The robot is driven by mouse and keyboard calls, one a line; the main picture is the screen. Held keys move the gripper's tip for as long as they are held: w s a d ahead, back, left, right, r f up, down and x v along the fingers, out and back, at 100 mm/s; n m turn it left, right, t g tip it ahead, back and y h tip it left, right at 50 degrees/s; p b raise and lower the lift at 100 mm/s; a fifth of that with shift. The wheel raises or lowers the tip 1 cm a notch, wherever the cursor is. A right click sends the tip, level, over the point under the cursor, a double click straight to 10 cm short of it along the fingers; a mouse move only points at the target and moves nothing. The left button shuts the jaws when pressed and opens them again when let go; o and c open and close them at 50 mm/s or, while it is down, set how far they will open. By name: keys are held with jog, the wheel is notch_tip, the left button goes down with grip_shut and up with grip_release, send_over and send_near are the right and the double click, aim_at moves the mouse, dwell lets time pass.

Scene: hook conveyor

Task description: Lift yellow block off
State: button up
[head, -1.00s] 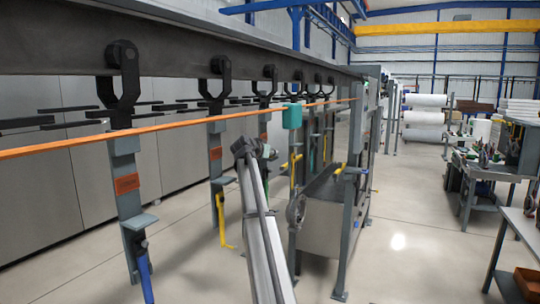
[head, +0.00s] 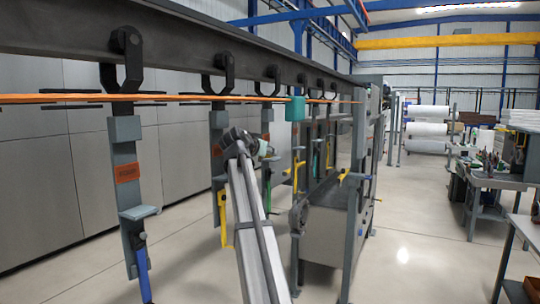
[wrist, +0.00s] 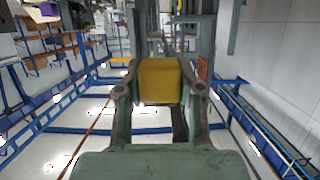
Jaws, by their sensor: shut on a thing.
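The yellow block (wrist: 160,80) sits between the two fingers of my gripper (wrist: 160,93) in the wrist view, with a finger against each side. My gripper is shut on it. In the head view my gripper (head: 262,149) shows small at the far end of my arm, beside the hanging line. The block cannot be made out there. From the wrist view I cannot tell whether the block still rests on a support.
An overhead dark rail (head: 185,45) carries several black hooks with grey hangers (head: 124,165). An orange bar (head: 190,98) crosses in front of them. A teal block (head: 295,108) is near the bar. A grey bin (head: 327,235) stands beyond.

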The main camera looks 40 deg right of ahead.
aim_at(268, 155)
jog(key=s+a, duration=0.2)
jog(key=shift+s+a+f+b, duration=0.1)
jog(key=shift+s+a+b, duration=0.15)
jog(key=shift+s+b, duration=0.1)
jog(key=shift+f+b, duration=0.55)
jog(key=shift+f, duration=0.5)
jog(key=s+d, duration=0.2)
jog(key=s, duration=0.3)
jog(key=shift+s+d+p, duration=0.35)
jog(key=shift+s, duration=0.05)
jog(key=shift+s, duration=0.1)
jog(key=s+d+p, duration=0.1)
jog(key=s+d, duration=0.2)
jog(key=s, duration=0.3)
dwell(0.5)
